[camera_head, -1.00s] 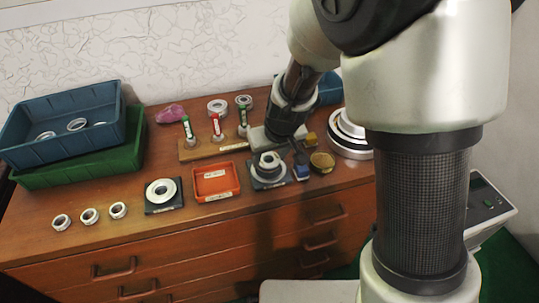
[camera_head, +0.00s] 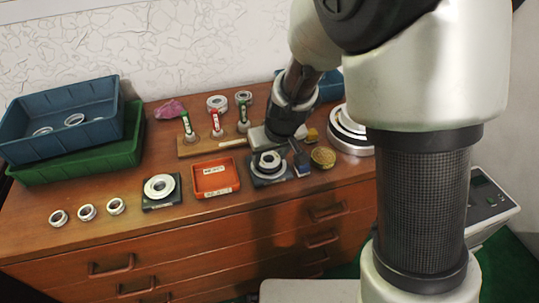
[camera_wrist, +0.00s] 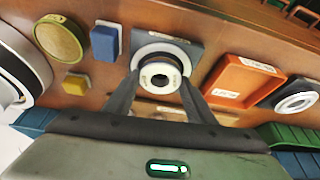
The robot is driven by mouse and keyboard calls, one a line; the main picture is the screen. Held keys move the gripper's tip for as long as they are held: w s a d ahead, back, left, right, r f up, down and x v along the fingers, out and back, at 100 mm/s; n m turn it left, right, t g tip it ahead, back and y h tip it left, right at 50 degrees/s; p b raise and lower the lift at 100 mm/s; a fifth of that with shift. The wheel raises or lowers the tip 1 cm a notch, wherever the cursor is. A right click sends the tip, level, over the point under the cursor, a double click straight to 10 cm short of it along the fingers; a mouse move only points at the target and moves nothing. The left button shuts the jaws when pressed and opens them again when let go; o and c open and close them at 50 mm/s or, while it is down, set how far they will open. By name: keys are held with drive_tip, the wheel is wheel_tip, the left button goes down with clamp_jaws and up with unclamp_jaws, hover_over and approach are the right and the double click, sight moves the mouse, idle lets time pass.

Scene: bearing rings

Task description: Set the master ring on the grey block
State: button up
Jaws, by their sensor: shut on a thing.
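My gripper (camera_wrist: 160,80) is shut on a small steel ring (camera_wrist: 161,76) with a dark bore, which I take for the master ring. The gripper points down over a dark grey square block (camera_wrist: 194,50) with a label on its edge. A wider pale ring surface (camera_wrist: 158,48) shows on this block, partly hidden by the held ring. In the head view the block (camera_head: 285,178) stands right of the red tray, with the ring (camera_head: 267,160) at its middle. I cannot tell whether the held ring touches what lies beneath it.
A red tray (camera_head: 215,191) and another dark block with a ring (camera_head: 160,187) stand to the left. A blue block (camera_head: 302,168) and a round brass piece (camera_head: 323,157) are close on the right. Behind is a wooden rack (camera_head: 190,150) with upright coloured gauges.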

drive_tip(key=shift+f, duration=0.15)
drive_tip(key=o, duration=1.5)
